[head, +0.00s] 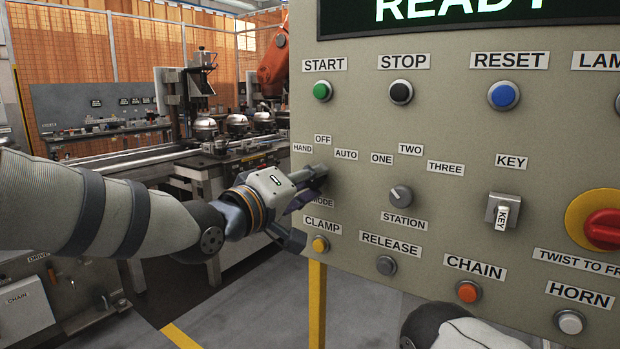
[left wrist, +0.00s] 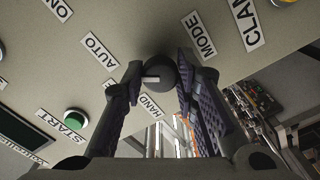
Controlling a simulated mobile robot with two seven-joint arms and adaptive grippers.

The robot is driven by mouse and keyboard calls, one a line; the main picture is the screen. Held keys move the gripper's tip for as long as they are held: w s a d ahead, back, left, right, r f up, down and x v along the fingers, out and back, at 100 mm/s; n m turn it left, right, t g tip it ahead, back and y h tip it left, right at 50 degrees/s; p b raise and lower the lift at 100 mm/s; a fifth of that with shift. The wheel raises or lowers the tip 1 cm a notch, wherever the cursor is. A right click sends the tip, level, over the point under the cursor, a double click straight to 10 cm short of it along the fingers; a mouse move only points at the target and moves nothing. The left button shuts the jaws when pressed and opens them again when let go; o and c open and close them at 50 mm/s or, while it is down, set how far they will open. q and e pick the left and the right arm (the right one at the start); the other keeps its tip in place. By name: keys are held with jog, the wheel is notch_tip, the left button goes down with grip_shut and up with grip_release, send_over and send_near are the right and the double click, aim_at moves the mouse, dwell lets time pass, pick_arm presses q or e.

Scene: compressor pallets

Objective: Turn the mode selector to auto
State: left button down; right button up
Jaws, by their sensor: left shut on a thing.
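The mode selector is a dark round knob (left wrist: 162,74) with a short white mark, on the panel among the HAND, OFF, AUTO and MODE labels. My left gripper (head: 308,190) is at the panel's left edge, its fingers on either side of the knob and shut on it. In the head view the gripper largely hides the knob. In the left wrist view the AUTO label (left wrist: 100,52) is clear, while a finger partly covers the OFF label. My right gripper is out of view.
The beige panel (head: 440,130) also holds the station knob (head: 401,196), a key switch (head: 502,211), a red twist knob (head: 604,229) and several push buttons. The yellow clamp button (head: 320,244) is just below my left gripper. A conveyor line (head: 150,160) stands behind.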

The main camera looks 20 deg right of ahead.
pick_arm(q)
jog(key=shift+m, duration=0.9)
jog(key=c, duration=1.2)
grip_release()
jog(key=shift+c, duration=0.2)
jog(key=shift+a, duration=0.1)
jog(key=v, duration=1.2)
jog(key=shift+f, duration=0.1)
